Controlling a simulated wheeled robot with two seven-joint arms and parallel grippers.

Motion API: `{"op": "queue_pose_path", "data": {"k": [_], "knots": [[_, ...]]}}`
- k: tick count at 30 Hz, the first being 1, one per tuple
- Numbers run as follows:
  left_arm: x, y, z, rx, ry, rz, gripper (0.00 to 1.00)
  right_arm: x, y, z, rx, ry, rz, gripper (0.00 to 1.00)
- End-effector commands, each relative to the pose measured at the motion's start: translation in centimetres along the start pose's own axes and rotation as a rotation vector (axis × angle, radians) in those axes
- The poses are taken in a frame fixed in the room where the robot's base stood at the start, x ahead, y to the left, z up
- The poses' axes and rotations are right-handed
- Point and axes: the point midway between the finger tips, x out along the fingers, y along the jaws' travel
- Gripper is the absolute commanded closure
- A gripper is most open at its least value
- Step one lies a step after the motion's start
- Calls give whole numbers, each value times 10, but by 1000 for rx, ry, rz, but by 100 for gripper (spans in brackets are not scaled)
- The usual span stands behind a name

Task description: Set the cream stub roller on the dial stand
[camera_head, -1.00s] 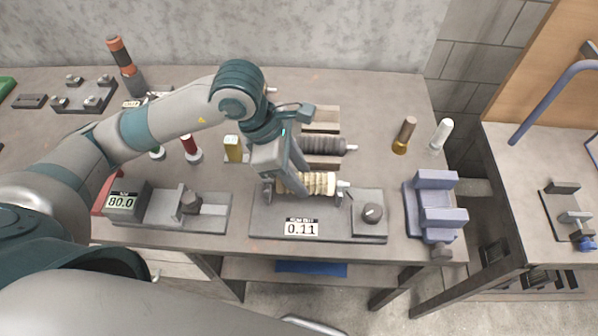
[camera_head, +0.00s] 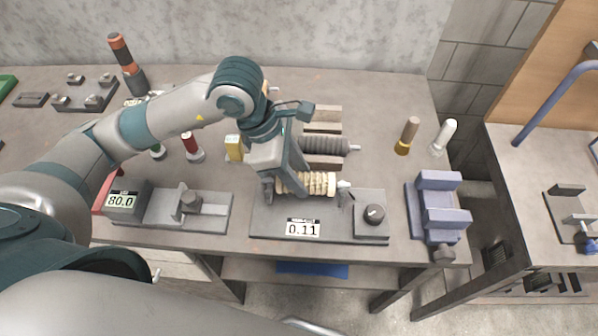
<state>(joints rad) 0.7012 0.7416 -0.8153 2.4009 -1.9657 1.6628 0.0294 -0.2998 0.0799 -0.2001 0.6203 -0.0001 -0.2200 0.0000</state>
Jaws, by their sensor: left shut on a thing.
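The cream stub roller (camera_head: 319,184) is ribbed, with a pale metal end on its right. It lies roughly level over the back of the dial stand (camera_head: 268,226), a grey plate with a dark round dial (camera_head: 374,214) and a display reading 0.11. My left gripper (camera_head: 284,191) is shut on the roller near its left end, and hides that end. A small upright support shows at the roller's right end. I cannot tell whether the roller rests on the supports. My right gripper is not in view.
A grey ribbed roller (camera_head: 325,145) lies on a brown rest just behind. A grey device with an 80.0 display (camera_head: 121,201) stands to the left, a blue-grey block fixture (camera_head: 432,210) to the right. Several upright cylinders stand on the table.

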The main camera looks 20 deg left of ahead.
Motion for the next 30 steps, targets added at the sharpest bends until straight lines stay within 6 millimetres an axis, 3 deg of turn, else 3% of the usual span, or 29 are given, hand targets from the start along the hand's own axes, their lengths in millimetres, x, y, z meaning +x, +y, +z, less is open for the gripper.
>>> {"op": "queue_pose_path", "data": {"k": [30], "knots": [[-1, 0, -1, 0, -1, 1, 95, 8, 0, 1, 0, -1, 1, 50]]}}
